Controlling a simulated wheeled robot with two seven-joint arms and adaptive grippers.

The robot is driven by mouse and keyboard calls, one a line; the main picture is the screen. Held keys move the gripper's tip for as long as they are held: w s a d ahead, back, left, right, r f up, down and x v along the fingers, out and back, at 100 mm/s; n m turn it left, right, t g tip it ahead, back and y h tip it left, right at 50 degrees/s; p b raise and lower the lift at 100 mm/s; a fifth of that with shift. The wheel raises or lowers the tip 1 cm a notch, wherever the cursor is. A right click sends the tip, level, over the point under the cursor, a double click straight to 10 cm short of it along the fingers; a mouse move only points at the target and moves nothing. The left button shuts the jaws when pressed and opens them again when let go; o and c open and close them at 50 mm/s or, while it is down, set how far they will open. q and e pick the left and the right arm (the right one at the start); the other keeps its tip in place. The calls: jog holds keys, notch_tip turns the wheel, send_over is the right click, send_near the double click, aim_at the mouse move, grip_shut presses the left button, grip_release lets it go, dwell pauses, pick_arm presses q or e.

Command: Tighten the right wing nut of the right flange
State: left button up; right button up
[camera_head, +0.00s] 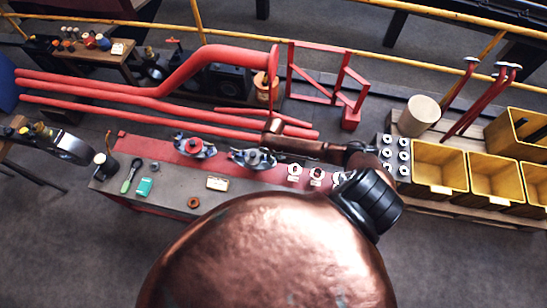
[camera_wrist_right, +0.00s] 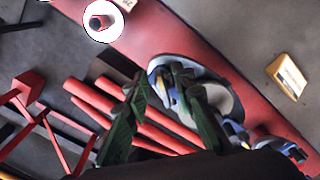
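The right flange (camera_head: 252,159) is a grey disc with blue wing nuts at its sides, on the red strip of the bench. It also shows in the right wrist view (camera_wrist_right: 222,99), where a blue wing nut (camera_wrist_right: 160,84) sits at its left edge, partly hidden by a finger. My right gripper (camera_head: 268,147) is over the right side of this flange. In the right wrist view its two dark green fingers (camera_wrist_right: 166,90) are apart, with the wing nut seen between their tips. I cannot tell whether they touch it. My left gripper is not in view.
A second flange (camera_head: 195,146) lies to the left on the bench. Small white-ringed parts (camera_head: 294,170) are to the right. Red pipes (camera_head: 130,91) run behind the bench. Yellow bins (camera_head: 440,151) stand at the right. A green-handled tool (camera_head: 131,176) lies at the bench's left end.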

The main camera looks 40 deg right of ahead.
jog(key=shift+w, duration=0.15)
jog(key=shift+c, duration=1.3)
grip_shut()
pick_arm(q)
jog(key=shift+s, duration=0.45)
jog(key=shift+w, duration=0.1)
